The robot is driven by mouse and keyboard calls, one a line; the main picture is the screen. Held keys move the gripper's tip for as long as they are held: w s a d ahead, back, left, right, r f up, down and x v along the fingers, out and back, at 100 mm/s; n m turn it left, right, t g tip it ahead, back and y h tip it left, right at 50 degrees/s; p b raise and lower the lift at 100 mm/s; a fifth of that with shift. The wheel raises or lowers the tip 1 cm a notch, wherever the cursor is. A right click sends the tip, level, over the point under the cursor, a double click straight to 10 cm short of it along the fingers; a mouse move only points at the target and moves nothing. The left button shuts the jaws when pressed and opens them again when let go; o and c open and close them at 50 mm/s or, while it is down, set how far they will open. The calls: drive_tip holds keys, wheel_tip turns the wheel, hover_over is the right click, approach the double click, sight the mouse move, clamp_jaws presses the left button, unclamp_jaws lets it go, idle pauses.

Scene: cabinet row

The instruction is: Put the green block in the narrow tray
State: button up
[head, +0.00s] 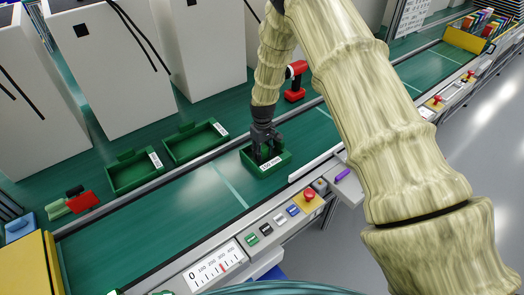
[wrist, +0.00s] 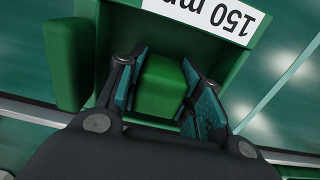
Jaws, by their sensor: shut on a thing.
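My gripper (head: 265,154) reaches down into a green tray (head: 284,160) on the green belt. In the wrist view, the two teal finger pads (wrist: 160,98) stand on either side of a green block (wrist: 160,84) and are shut on it. The block is between the walls of the tray (wrist: 193,37), whose white label reads "150 mm". I cannot tell whether the block touches the tray floor. In the head view, the block is hidden by the gripper.
Two other green trays, one at left (head: 120,184) and one nearer the middle (head: 181,158), stand behind the belt rail. A red and black tool (head: 296,82) stands behind my gripper. White cabinets line the back. The belt left of the gripper is clear.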

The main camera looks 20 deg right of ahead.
sight(263, 147)
drive_tip(key=shift+f, duration=0.1)
drive_tip(key=o, duration=1.1)
drive_tip(key=shift+r+b, duration=1.4)
drive_tip(key=shift+r, duration=4.75)
